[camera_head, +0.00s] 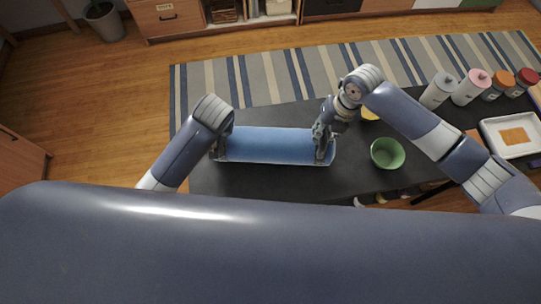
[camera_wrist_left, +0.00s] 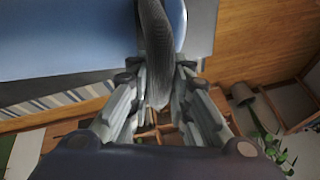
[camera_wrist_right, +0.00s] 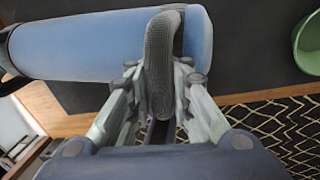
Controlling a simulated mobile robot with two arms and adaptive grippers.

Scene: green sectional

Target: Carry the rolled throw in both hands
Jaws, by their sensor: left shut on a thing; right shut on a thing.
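The rolled throw (camera_head: 270,146) is a light blue cylinder lying left to right over the dark table in the head view. My left gripper (camera_head: 219,150) is shut at its left end, and my right gripper (camera_head: 322,146) is shut near its right end. In the left wrist view a grey strap-like loop (camera_wrist_left: 156,50) runs between the fingers beside the blue roll. In the right wrist view a similar grey loop (camera_wrist_right: 161,65) sits between the fingers against the throw (camera_wrist_right: 90,45). I cannot tell whether the throw touches the table.
A dark table (camera_head: 270,185) lies under the throw. A green bowl (camera_head: 387,153) stands right of my right gripper, and a yellow item (camera_head: 370,113) is partly hidden by my arm. Several bottles and jars (camera_head: 470,87) and a white tray (camera_head: 512,136) are farther right. A striped rug (camera_head: 270,78) lies beyond.

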